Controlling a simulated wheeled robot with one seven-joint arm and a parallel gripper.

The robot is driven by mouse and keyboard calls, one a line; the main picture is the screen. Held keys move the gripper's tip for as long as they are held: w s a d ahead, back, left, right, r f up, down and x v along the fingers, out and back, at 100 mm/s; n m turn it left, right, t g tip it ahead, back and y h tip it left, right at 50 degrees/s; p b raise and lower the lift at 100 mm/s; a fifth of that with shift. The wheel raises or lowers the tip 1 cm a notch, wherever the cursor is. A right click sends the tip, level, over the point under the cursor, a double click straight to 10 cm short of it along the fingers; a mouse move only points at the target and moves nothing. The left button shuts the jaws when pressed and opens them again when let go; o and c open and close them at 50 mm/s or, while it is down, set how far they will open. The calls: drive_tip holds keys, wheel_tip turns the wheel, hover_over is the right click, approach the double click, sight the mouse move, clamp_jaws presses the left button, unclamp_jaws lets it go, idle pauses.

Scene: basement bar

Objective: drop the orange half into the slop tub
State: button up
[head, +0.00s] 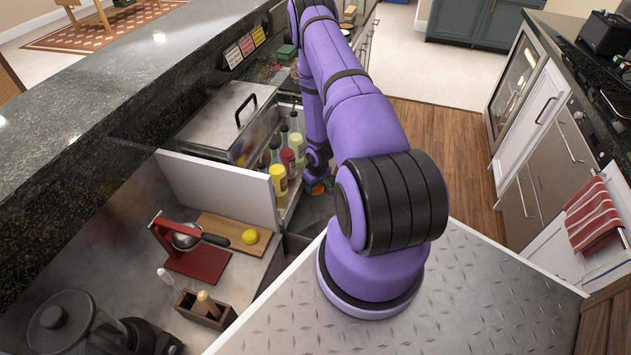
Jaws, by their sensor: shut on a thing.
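My gripper (317,180) is small in the head view, beyond my arm and just right of the row of bottles. It is shut on the orange half (318,189), of which only a small orange patch shows below the jaws. My arm covers part of the space around it. I cannot clearly pick out the slop tub. A dark recess (296,243) shows below and left of the gripper, partly hidden by my base, and I cannot tell whether it is the tub.
Several squeeze bottles (289,163) stand beside a lidded steel container (222,118). A white panel (222,190) rises in front of them. A lemon (250,237) lies on a wooden board (228,232) near a red press (192,262). Wooden floor (450,150) is clear at right.

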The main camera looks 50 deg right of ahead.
sight(318, 187)
drive_tip(key=shift+f, duration=0.2)
drive_tip(key=o, duration=1)
drive_tip(key=shift+w+a, duration=0.1)
drive_tip(key=r, duration=0.3)
drive_tip(key=s+r, duration=0.1)
drive_tip(key=r, duration=0.5)
drive_tip(key=shift+s+r, duration=0.15)
drive_tip(key=shift+r, duration=0.25)
drive_tip(key=shift+s+r, duration=0.2)
drive_tip(key=shift+r, duration=0.3)
